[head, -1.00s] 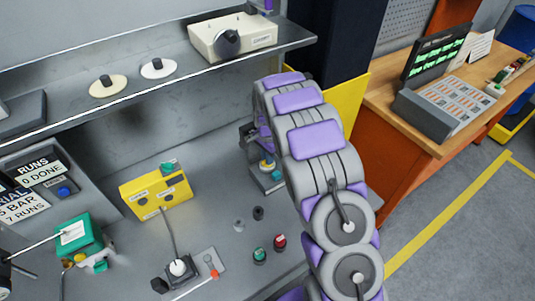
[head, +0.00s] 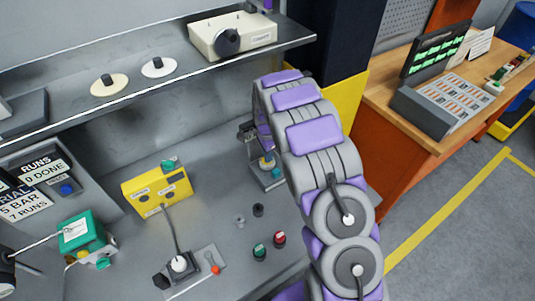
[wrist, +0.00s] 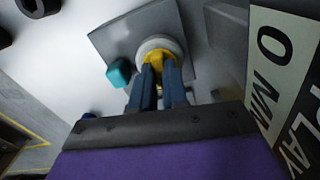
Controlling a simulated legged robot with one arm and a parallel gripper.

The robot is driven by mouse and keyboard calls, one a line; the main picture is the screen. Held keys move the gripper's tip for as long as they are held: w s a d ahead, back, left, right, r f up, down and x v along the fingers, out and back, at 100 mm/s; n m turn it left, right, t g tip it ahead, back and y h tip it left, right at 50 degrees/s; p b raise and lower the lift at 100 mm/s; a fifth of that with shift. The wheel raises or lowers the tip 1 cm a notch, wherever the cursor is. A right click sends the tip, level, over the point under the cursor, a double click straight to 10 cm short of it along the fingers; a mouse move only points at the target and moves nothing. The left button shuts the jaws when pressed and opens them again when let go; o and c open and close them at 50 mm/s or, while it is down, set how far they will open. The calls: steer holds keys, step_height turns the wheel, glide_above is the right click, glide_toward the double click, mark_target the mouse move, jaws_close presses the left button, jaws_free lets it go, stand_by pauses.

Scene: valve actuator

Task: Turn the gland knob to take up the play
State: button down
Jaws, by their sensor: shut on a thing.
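The yellow gland knob (wrist: 160,57) sits in a pale round collar (wrist: 160,44) on a grey plate (wrist: 112,38) in the wrist view. My gripper (wrist: 160,80) is shut on the knob, with one dark blue finger on each side, and the fingers hide part of it. A teal block (wrist: 118,73) stands just left of the collar. In the head view the small grey unit (head: 268,179) with the teal and yellow parts stands on the bench, partly behind my arm.
A sign (wrist: 283,70) with "0 MM" and "PLAY" stands close on the right in the wrist view. A shelf (head: 130,68) runs above.

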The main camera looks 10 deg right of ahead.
steer(key=c, duration=1.1)
jaws_free()
steer(key=shift+a, duration=0.15)
steer(key=shift+c, duration=0.2)
steer(key=shift+r, duration=0.1)
step_height(320, 180, up, 17)
steer(key=p, duration=0.1)
steer(key=shift+r, duration=0.1)
